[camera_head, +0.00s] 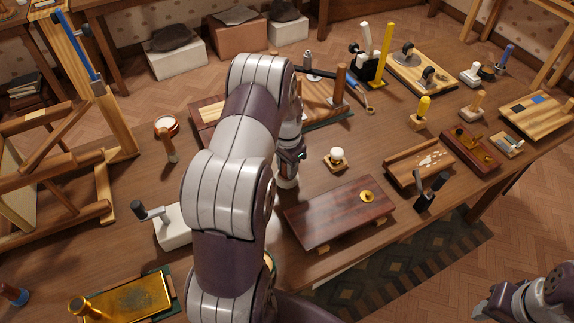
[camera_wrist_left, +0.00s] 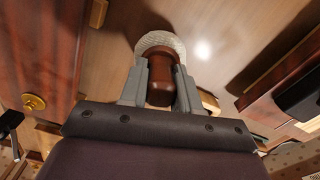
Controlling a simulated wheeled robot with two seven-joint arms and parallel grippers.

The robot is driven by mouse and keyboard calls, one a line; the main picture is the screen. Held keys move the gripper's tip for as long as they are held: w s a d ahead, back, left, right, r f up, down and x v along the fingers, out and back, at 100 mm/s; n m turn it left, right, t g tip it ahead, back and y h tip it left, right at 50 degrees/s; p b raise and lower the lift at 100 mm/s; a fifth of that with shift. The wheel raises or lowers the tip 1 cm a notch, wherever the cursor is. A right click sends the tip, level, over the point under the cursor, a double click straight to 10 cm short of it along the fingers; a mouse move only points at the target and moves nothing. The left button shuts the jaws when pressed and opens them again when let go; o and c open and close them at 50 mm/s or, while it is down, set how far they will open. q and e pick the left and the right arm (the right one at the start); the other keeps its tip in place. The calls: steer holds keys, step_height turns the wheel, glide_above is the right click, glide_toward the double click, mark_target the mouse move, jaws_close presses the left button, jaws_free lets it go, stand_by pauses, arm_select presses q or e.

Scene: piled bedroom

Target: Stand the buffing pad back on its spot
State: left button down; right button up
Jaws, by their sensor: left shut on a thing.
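My left gripper (camera_head: 290,158) hangs over the middle of the workbench, partly hidden by my own arm. It is shut on the brown wooden handle of the buffing pad (camera_wrist_left: 160,42), whose pale round woolly face shows past the fingertips in the left wrist view.
A dark wooden board (camera_head: 340,213) with a brass knob (camera_head: 367,196) lies right of the pad. A small wooden base with a white ball (camera_head: 337,154) stands just behind it. A white block with a dark handle (camera_head: 172,228) is at left. Some bare bench lies around the pad.

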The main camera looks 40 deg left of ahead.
arm_select(q)
steer(key=shift+f+b, duration=0.5)
steer(key=shift+f, duration=0.45)
stand_by(0.5)
steer(key=c, duration=0.7)
jaws_free()
steer(key=shift+c, duration=0.2)
step_height(320, 180, up, 8)
steer(key=p, duration=0.6)
steer(key=shift+p, duration=0.4)
